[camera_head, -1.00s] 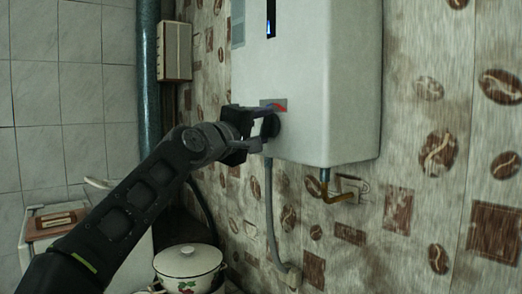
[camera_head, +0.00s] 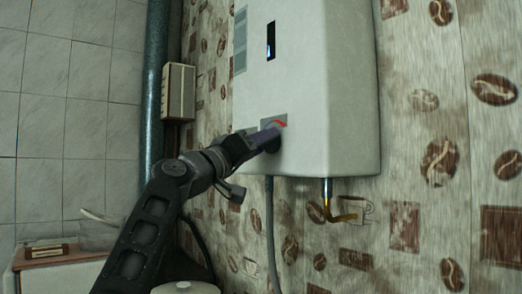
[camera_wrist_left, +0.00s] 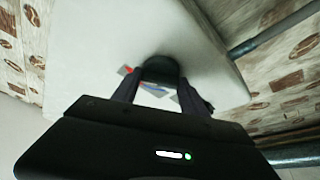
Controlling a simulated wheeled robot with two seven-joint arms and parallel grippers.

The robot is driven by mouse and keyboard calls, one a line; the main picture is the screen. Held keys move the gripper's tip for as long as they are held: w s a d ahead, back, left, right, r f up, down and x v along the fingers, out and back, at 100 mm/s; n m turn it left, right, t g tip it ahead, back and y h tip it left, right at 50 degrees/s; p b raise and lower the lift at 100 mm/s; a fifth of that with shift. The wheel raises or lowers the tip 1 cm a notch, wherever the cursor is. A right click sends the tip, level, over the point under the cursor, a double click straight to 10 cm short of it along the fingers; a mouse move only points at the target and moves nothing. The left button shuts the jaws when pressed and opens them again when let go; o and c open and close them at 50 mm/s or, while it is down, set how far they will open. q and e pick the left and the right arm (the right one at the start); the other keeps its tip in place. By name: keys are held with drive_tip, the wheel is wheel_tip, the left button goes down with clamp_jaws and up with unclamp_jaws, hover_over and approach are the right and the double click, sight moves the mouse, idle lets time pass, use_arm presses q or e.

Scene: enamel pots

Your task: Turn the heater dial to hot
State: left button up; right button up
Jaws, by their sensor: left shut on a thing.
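The white heater (camera_head: 310,90) hangs on the wall in the head view. Its black dial (camera_head: 273,143) sits low on its front, beside a grey label with a red arc (camera_head: 280,123). My left gripper (camera_head: 268,138) comes in from the left and is shut on the dial, partly hiding it. In the left wrist view the dark round dial (camera_wrist_left: 160,68) lies between the two fingers, with red and blue label marks showing beside it. The dial's exact pointer setting cannot be told. My right gripper is in neither view.
Below the heater are a grey hose (camera_head: 271,225) and a brass pipe end (camera_head: 340,216). A beige wall box (camera_head: 179,92) and a vertical pipe (camera_head: 157,90) stand to the left. A pot lid (camera_head: 185,288) shows at the bottom edge.

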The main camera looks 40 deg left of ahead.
use_arm(q)
drive_tip(key=shift+f, duration=0.1)
idle(0.3)
drive_tip(key=o, duration=1.4)
drive_tip(key=b+v, duration=0.4)
drive_tip(key=v, duration=0.3)
drive_tip(key=shift+s+a+f+b, duration=0.1)
drive_tip(key=shift+s+b, duration=0.2)
drive_tip(key=shift+s, duration=0.05)
